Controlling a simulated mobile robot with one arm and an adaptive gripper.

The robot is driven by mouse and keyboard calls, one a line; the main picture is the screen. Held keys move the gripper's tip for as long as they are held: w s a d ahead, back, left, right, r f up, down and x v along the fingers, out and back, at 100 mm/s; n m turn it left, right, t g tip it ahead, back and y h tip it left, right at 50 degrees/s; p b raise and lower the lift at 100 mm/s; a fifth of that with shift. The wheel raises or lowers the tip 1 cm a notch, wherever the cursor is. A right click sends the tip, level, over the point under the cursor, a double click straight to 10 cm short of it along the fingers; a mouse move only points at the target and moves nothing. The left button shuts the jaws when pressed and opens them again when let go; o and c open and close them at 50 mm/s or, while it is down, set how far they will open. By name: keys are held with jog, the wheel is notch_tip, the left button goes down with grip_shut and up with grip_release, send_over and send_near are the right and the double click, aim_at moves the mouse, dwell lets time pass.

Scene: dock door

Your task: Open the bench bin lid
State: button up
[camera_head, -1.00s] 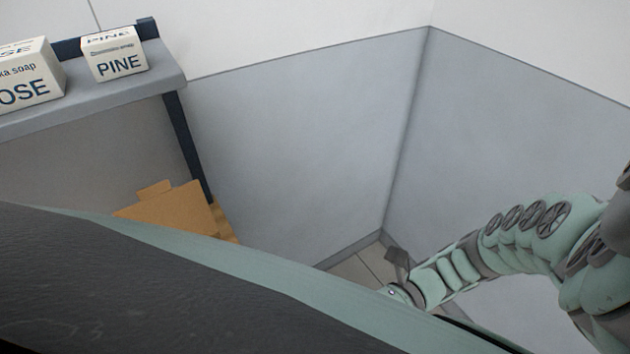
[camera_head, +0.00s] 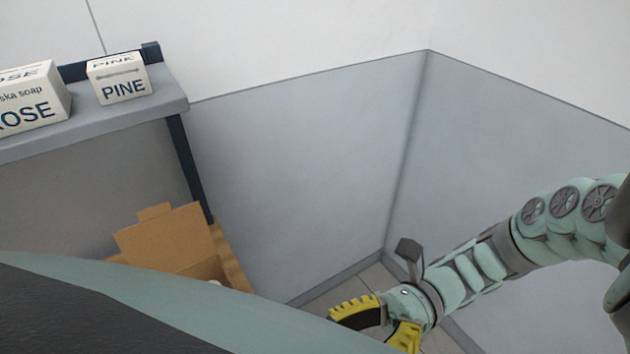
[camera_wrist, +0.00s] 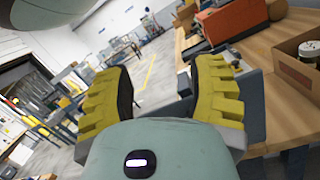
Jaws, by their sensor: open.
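An orange box-shaped thing with dark parts (camera_wrist: 232,20) stands on the wooden bench at the top right of the wrist view. It may be the bench bin; its lid cannot be made out clearly. My gripper (camera_wrist: 163,95) is open and empty, with its yellow ridged fingers wide apart in front of the bench. The gripper also shows at the bottom of the head view (camera_head: 378,328), low and apart from the bench. No bin lid is visible in the head view, where my own body hides the lower left.
The wooden bench (camera_wrist: 280,100) lies to the right in the wrist view, with an open cardboard box (camera_head: 168,240) on it. A grey shelf (camera_head: 90,125) above carries a PINE box (camera_head: 122,88) and a ROSE box (camera_head: 28,112). Grey wall panels (camera_head: 300,170) meet in a corner.

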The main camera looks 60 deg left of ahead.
jog(key=shift+r, duration=0.85)
